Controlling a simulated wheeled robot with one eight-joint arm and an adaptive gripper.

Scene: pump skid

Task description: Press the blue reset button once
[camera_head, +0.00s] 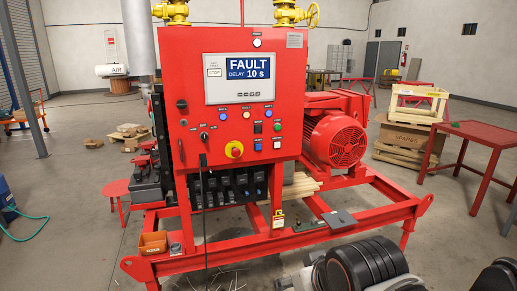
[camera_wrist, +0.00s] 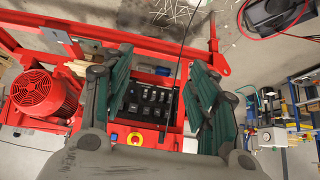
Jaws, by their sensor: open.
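Black terminal blocks and cables (camera_head: 228,187) hang below the panel. A red motor (camera_head: 335,140) is to the right on the red skid frame (camera_head: 370,215). A red table (camera_head: 478,135) stands at right.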

